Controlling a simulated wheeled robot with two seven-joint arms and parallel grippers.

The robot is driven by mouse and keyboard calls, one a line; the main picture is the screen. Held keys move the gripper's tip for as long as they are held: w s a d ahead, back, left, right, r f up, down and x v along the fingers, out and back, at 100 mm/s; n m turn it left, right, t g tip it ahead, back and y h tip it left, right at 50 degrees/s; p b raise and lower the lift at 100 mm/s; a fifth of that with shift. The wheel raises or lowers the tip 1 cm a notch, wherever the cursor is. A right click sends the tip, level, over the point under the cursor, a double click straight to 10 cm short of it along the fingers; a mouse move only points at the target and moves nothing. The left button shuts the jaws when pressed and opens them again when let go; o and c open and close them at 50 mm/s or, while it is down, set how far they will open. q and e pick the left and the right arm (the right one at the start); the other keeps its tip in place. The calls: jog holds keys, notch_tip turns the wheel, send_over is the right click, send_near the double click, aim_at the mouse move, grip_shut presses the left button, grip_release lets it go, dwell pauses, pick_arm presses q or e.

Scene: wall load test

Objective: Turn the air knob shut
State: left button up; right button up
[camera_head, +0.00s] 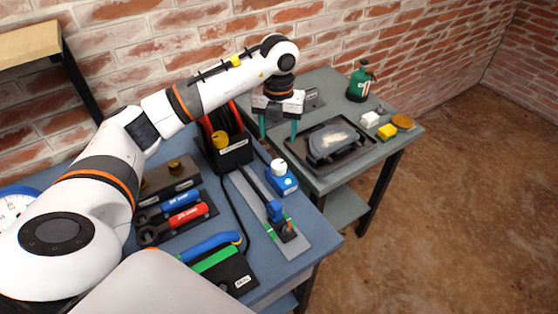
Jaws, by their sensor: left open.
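I cannot tell for certain which part is the air knob. A white round knob (279,166) sits on top of a small blue box (283,184) near the right edge of the blue bench. My right gripper is out of view.
On the blue bench (262,288) lie wrenches with blue and red handles (183,210), blue-and-green handled tools (212,247) and a grey plate (248,196) with a small fitting. The grey table (397,151) behind holds a black tray (298,158), a green bottle (358,83) and sponges (386,131).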

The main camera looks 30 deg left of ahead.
aim_at(279, 164)
pick_arm(q)
notch_tip(279, 164, down, 10)
jog(key=shift+d+f+p, duration=0.1)
jog(key=shift+f+p, duration=0.05)
jog(key=shift+p, duration=0.75)
jog(key=shift+f, duration=0.45)
jog(key=c, duration=1)
